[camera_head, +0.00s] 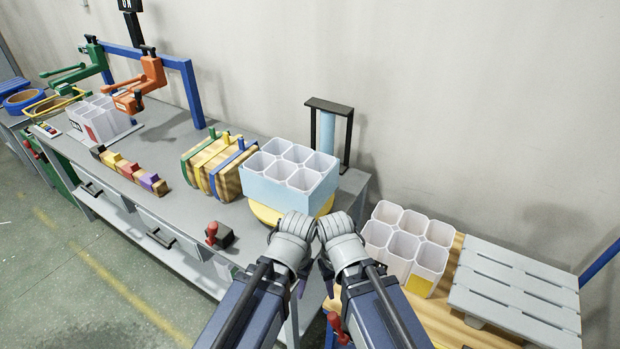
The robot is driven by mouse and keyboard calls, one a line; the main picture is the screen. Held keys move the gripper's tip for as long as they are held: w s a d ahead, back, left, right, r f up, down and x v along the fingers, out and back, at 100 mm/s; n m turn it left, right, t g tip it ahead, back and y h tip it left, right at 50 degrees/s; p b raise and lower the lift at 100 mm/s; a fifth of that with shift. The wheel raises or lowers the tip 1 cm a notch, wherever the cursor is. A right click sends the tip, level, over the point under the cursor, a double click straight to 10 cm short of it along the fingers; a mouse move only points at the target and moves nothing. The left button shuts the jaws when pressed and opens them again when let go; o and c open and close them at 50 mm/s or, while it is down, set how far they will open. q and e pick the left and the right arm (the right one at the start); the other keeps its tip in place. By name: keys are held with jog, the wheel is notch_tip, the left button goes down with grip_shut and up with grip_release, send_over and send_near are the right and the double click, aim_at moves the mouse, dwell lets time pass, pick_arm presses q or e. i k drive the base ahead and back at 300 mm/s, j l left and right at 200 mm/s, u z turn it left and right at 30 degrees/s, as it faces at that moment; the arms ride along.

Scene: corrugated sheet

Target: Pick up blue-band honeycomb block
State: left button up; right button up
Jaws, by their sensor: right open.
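The blue-band honeycomb block (272,189) is a white block of open cells with a pale blue band around its side. It sits on a yellow round disc (262,213) at the right end of the grey workbench. Neither gripper is seen holding the block.
A yellow-band white block (421,285) and a grey slatted pallet (515,290) lie at right. A dark frame with a blue roller (327,135) stands behind the block. Left of it are banded wooden boards (200,172), a red-handled stamp (212,233) and coloured pieces (128,169).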

aim_at(284, 176)
jog(key=i+j+z, duration=0.1)
jog(key=j+z, duration=0.4)
jog(key=i+j+z, duration=0.2)
jog(key=j, duration=0.85)
jog(key=j+z, duration=0.15)
jog(key=j, duration=1.75)
jog(key=i+j, duration=0.15)
jog(key=j, duration=0.75)
jog(key=l, duration=0.75)
